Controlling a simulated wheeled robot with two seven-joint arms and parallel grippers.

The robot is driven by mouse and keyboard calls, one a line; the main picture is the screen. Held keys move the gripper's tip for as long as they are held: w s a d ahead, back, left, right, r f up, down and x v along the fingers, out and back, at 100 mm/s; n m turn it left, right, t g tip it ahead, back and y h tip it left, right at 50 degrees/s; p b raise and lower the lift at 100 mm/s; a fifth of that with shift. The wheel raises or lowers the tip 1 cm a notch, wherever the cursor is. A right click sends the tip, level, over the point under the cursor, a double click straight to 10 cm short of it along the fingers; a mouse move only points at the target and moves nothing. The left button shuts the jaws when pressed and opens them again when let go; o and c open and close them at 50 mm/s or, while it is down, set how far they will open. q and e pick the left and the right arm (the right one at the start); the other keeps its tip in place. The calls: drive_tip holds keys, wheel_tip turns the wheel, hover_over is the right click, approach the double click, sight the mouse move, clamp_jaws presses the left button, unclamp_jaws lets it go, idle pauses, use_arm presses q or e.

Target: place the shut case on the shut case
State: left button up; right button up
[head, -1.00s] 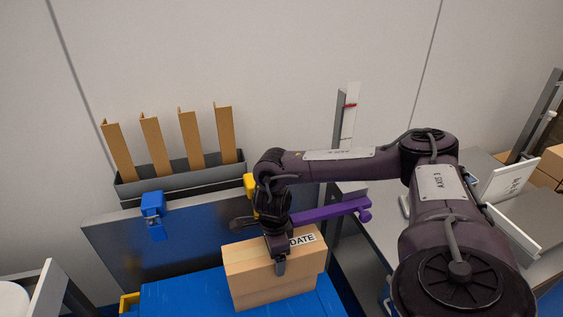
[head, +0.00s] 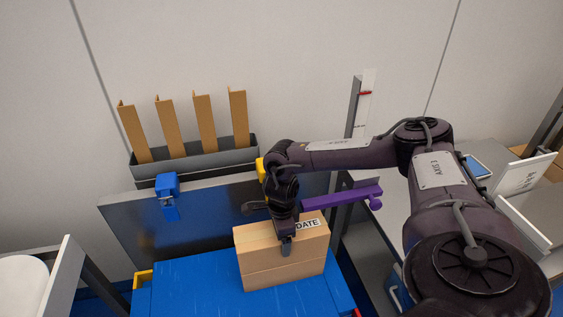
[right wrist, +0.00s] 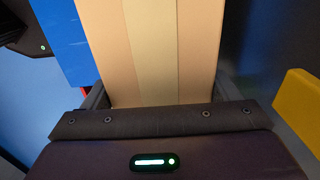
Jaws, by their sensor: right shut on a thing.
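A shut cardboard case (head: 262,272) with a white label reading DATE is in my right gripper (head: 286,246). It is upright, and its long side faces me. In the right wrist view the case (right wrist: 150,45) with its pale tape strip fills the space between the fingers. Under it in the head view is a blue ridged surface (head: 190,297), perhaps the top of another case. I cannot tell whether the held case touches it. My left gripper is not in view.
A dark panel (head: 130,228) with a blue clip (head: 167,187) stands behind the blue surface. Behind it is a grey trough (head: 195,160) with several upright brown strips. A purple bar (head: 340,197) juts out right of the gripper. A grey table is at the right.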

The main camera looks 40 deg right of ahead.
drive_tip(key=shift+w, duration=0.1)
drive_tip(key=o, duration=2)
drive_tip(key=shift+c, duration=0.2)
drive_tip(key=shift+r, duration=0.45)
wheel_tip(320, 180, up, 10)
drive_tip(key=shift+p, duration=0.35)
drive_tip(key=shift+r, duration=0.6)
